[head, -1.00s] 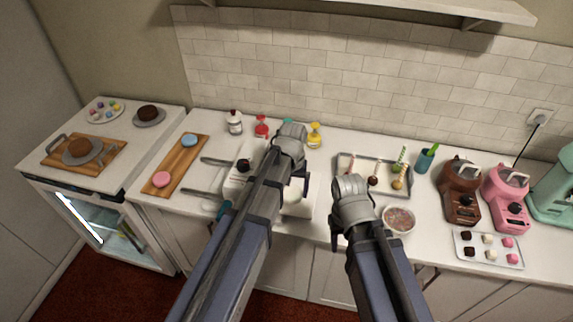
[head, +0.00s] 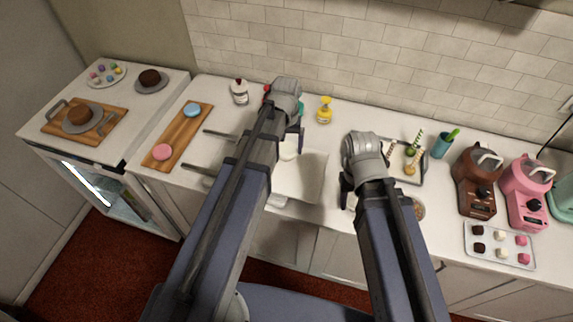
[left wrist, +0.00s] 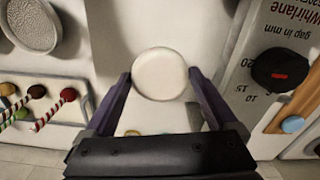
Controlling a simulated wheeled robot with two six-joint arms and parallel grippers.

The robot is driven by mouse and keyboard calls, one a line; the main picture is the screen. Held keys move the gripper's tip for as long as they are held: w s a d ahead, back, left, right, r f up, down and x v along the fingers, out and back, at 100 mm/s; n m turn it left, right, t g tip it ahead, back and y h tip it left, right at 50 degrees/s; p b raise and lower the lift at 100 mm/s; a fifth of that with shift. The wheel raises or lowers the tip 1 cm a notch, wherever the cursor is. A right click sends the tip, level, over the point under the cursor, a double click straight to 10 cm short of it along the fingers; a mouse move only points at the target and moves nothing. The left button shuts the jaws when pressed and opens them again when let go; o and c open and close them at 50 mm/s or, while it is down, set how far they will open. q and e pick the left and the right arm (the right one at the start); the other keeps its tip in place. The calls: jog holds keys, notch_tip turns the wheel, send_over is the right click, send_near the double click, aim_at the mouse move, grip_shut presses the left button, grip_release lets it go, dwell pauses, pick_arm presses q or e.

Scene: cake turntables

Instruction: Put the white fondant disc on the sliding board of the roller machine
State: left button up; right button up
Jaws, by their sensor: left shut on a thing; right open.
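The white fondant disc (left wrist: 160,74) sits between the two fingertips of my left gripper (left wrist: 158,80) in the left wrist view. My left gripper is shut on it. In the head view the disc (head: 289,154) shows just beside my left gripper, over the white sliding board (head: 312,180). I cannot tell whether it touches the board. The roller machine's labelled side with a black knob (left wrist: 279,70) is at the right of the left wrist view; in the head view my left arm hides much of the machine. My right gripper (head: 346,190) is open and empty, right of the board.
A tray with cake pops (head: 408,172) and a round bowl (head: 419,209) are partly hidden by my right arm. A yellow bottle (head: 324,110) stands behind the board. A wooden board (head: 178,137) with pink and blue discs lies at left. Brown (head: 478,180) and pink machines (head: 526,190) stand at right.

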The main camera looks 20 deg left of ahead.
aim_at(286, 161)
pick_arm(q)
jog(key=shift+f+b, duration=3.15)
jog(key=shift+f, duration=0.6)
pick_arm(e)
jog(key=shift+f, duration=3.8)
pick_arm(q)
jog(key=shift+r, duration=0.15)
pick_arm(e)
jog(key=shift+r, duration=0.15)
pick_arm(q)
jog(key=o, duration=1.2)
jog(key=shift+c, duration=0.2)
notch_tip(286, 161, up, 12)
jog(key=p, duration=1.2)
jog(key=s+d+m+y, duration=0.1)
jog(key=s+d+m, duration=0.4)
jog(key=s+d, duration=0.5)
jog(key=s, duration=0.4)
jog(key=shift+s+d, duration=0.2)
jog(key=shift+d, duration=0.05)
pick_arm(e)
notch_tip(286, 161, up, 12)
